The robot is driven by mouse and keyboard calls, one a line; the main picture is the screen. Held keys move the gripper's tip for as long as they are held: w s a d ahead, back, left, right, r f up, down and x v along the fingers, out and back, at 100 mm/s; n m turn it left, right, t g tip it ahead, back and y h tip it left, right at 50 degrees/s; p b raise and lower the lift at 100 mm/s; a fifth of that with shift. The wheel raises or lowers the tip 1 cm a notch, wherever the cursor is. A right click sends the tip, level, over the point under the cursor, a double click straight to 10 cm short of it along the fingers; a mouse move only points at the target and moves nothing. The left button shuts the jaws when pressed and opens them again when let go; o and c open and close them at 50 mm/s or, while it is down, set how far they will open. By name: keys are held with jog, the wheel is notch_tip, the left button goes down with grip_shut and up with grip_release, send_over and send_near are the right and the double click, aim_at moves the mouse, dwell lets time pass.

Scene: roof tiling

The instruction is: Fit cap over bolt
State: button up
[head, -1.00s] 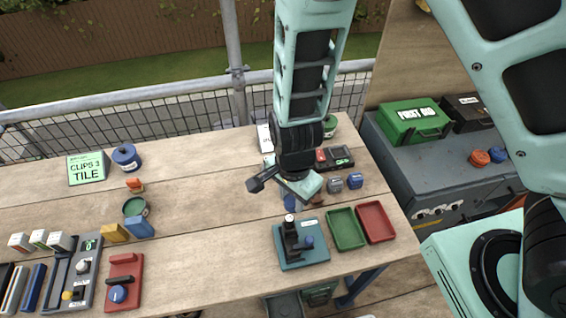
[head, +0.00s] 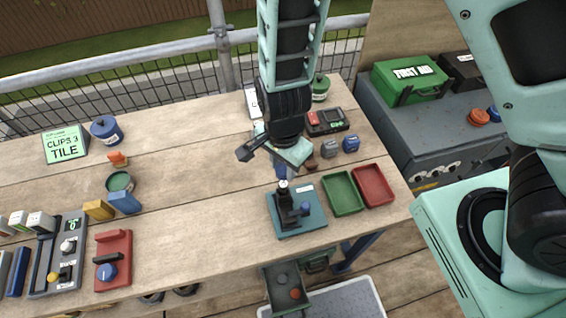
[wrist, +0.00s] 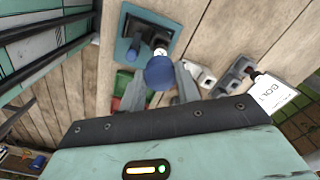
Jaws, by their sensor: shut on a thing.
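A blue round cap (wrist: 160,72) is between the two fingers of my gripper (wrist: 160,84) in the wrist view. In the head view, the blue cap (head: 281,172) shows just below my gripper (head: 282,163), which is shut on it. A teal base plate (head: 316,222) stands on the table with a dark fixture (head: 287,208). A pale-topped upright post, apparently the bolt (head: 283,185), stands on it just under the cap. The plate (wrist: 128,22) also shows in the wrist view, where the cap partly covers the fixture. I cannot tell whether cap and bolt touch.
A green tray (head: 343,193) and a red tray (head: 373,186) lie right of the plate. Small grey (head: 327,150) and blue (head: 350,144) blocks sit behind them.

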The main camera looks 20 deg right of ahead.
aim_at(283, 184)
jog(key=shift+f+b, duration=1.9)
jog(key=shift+f, duration=0.95)
jog(key=shift+f, duration=0.5)
jog(key=o, duration=1)
jog(key=shift+r, duration=0.1)
notch_tip(283, 184, up, 7)
jog(key=p, duration=0.7)
